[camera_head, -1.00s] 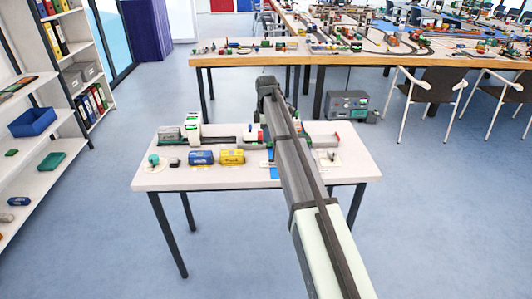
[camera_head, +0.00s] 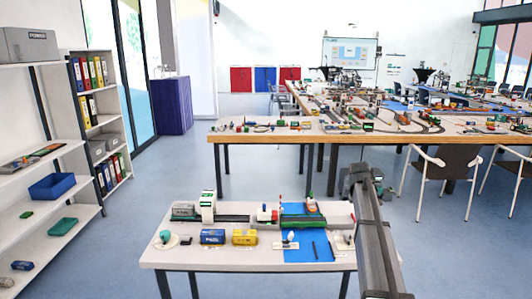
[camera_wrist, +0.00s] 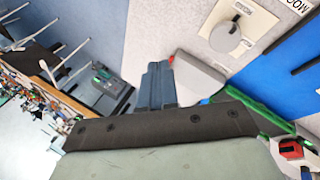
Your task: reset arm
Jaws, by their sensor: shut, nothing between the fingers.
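My arm reaches in from the lower right in the head view, with its far end beside the right edge of the small white table (camera_head: 200,258). My gripper (camera_wrist: 158,66) shows in the wrist view with its two blue-grey fingers together and nothing between them. In the head view the fingers cannot be made out behind the arm. In the wrist view a grey block (camera_wrist: 200,78) with a red tip lies just right of the fingers; I cannot tell whether they touch.
The small table carries a blue mat (camera_head: 300,254), a blue box (camera_head: 213,237), a yellow box (camera_head: 245,238) and a white gantry (camera_head: 208,205). A long table (camera_head: 260,137) and chairs stand behind. Shelves (camera_head: 70,180) stand left. Floor between is open.

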